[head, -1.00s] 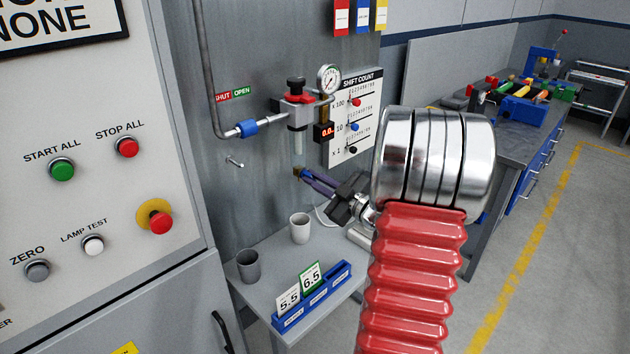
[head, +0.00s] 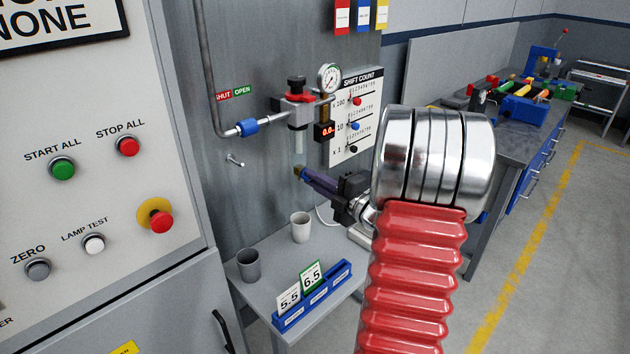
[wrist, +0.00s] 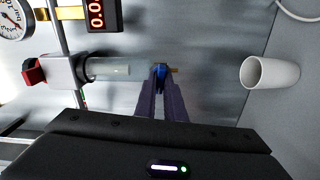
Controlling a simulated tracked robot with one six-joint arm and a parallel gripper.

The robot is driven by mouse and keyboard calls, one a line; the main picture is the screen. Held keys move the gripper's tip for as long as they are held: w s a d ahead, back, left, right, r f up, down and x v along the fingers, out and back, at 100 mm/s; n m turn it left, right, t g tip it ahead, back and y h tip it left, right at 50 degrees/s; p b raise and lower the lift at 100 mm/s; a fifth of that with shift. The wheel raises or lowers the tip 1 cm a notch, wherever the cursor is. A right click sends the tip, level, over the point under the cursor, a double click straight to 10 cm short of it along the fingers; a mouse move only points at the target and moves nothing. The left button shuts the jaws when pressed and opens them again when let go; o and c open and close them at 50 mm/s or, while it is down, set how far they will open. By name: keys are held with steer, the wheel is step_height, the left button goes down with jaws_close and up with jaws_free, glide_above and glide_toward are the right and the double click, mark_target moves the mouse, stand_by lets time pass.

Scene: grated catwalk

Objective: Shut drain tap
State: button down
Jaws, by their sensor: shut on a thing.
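My gripper (head: 303,175) is below the clear bowl (head: 298,143) of the filter unit on the grey panel. In the wrist view its two purple fingers (wrist: 161,84) are shut on a small blue part (wrist: 160,72), which I take as the drain tap's handle. A brass bit (wrist: 174,70) shows just past it, and also at the fingertips in the head view (head: 297,171). The fingers hide most of the tap, so I cannot tell its setting. The bowl (wrist: 108,69) lies left of the fingertips in the wrist view.
A blue valve handle (head: 247,127) sits on the pipe, below a SHUT/OPEN label (head: 233,93). A gauge (head: 329,78) and red display (head: 324,132) are beside the filter. A white cup (head: 300,227) and grey cup (head: 249,265) stand on the shelf below. A peg (head: 235,160) sticks out left.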

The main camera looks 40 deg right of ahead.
steer(key=shift+a+f+n, duration=0.15)
steer(key=shift+f+n, duration=0.05)
steer(key=shift+n, duration=0.5)
steer(key=shift+f, duration=0.1)
steer(key=c, duration=1.8)
jaws_free()
steer(key=shift+c, duration=0.2)
steer(key=shift+r, duration=0.2)
steer(key=shift+s, duration=0.1)
steer(key=s, duration=1.3)
steer(key=shift+s+d, duration=0.25)
steer(key=shift+s, duration=0.05)
